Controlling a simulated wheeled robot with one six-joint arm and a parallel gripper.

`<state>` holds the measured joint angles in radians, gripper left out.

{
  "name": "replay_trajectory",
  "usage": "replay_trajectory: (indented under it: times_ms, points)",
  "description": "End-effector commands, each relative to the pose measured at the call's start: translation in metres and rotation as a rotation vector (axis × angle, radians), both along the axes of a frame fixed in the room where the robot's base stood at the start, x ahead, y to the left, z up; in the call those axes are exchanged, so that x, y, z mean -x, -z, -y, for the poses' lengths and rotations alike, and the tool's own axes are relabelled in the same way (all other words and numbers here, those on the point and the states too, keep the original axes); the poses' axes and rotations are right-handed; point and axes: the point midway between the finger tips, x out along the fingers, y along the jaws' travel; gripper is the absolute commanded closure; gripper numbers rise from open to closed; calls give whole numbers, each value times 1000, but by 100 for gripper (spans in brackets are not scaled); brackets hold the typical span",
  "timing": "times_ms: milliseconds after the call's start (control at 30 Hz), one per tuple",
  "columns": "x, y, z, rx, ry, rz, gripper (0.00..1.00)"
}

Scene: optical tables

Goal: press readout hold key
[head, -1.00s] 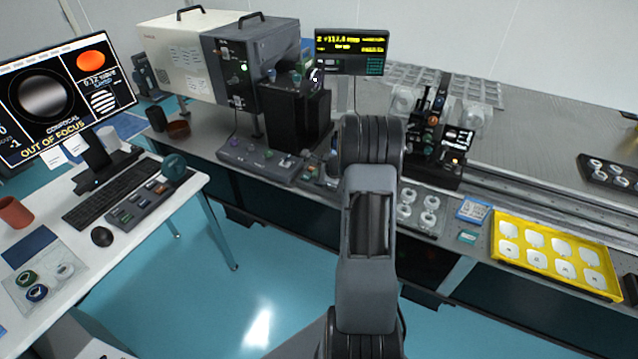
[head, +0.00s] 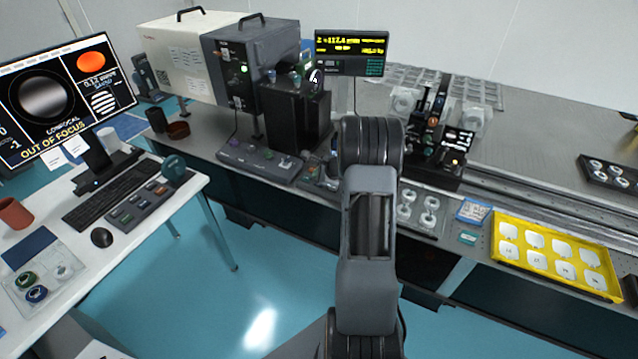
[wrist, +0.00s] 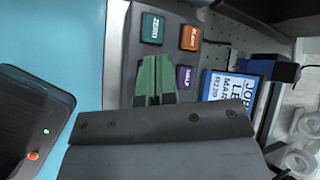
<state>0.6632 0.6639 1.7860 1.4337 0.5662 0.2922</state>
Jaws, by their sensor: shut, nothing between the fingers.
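In the wrist view, a grey key panel (wrist: 122,62) carries a teal key marked ZERO (wrist: 152,28), an orange key (wrist: 190,38) and a purple key (wrist: 184,77) that seems to read HALF. My gripper (wrist: 155,62) is shut and empty, its green-faced fingers side by side over the panel, below ZERO and left of the purple key. No key marked HOLD is legible; the panel area behind the fingers is hidden. I cannot tell whether the fingertips touch anything. In the head view, a readout display (head: 349,52) with yellow digits stands at the back; my arm hides my gripper.
A blue-and-white labelled box (wrist: 228,88) lies close right of the keys. A dark device with a red button (wrist: 33,155) is at the wrist view's left. In the head view, a yellow tray (head: 553,254) lies on the bench right of my arm.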

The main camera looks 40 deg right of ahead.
Motion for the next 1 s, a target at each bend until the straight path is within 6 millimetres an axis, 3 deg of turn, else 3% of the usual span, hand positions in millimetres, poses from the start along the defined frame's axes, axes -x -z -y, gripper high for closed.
replay_trajectory:
  times_ms: [1000]
  points:
    - [0, 8, 0, 1, -1, 0, 100]
